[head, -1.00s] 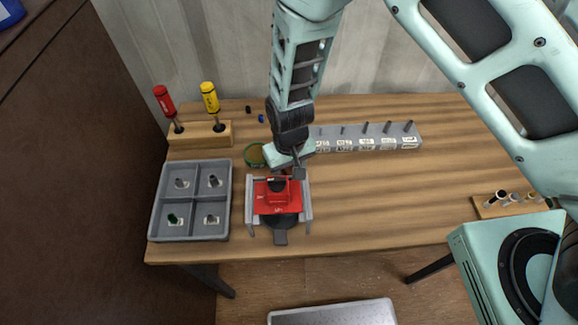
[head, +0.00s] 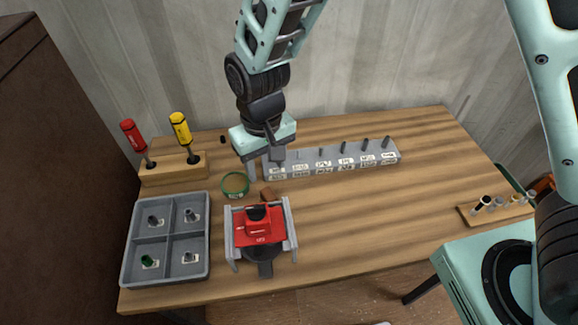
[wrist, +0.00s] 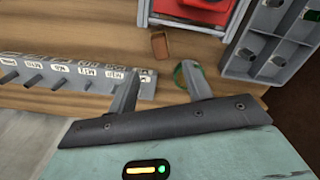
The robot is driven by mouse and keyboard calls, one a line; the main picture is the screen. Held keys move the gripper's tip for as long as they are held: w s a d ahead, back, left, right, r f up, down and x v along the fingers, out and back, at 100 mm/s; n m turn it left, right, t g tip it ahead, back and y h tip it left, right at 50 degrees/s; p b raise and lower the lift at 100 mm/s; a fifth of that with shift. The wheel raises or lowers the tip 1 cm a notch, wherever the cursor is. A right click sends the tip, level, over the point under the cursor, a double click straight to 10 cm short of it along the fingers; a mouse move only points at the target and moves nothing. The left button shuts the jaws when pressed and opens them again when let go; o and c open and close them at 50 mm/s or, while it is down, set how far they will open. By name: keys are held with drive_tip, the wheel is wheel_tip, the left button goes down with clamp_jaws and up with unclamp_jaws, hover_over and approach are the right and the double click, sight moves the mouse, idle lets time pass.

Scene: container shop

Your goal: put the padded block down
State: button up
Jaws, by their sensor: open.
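A small brown block (head: 268,195), which I take to be the padded block, rests on the wooden table just behind the red device. In the wrist view the block (wrist: 160,46) lies beyond the fingertips, with clear wood between it and them. My gripper (head: 264,163) is open and empty, raised above the back of the table. In the wrist view its two fingers (wrist: 160,78) stand well apart with nothing between them. Whether the block has padding is too small to tell.
The red device in its grey frame (head: 287,216) stands in front of the block. A green round dish (head: 235,185) is to its left. A grey labelled peg rail (head: 390,155) lies behind. A grey divided tray (head: 128,255) is at left. The table's right middle is clear.

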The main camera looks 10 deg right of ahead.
drive_tip(key=s+d+r+n, duration=0.1)
drive_tip(key=s+d+r, duration=0.4)
drive_tip(key=s, duration=0.4)
drive_tip(key=s+d+r+n, duration=0.2)
drive_tip(key=s+d+r, duration=0.3)
drive_tip(key=s+r, duration=0.2)
drive_tip(key=shift+s+r+n+y, duration=0.3)
drive_tip(key=shift+s+r, duration=0.05)
drive_tip(key=shift+s, duration=0.5)
wheel_tip(320, 180, down, 4)
drive_tip(key=b, duration=0.4)
drive_tip(key=shift+w, duration=0.1)
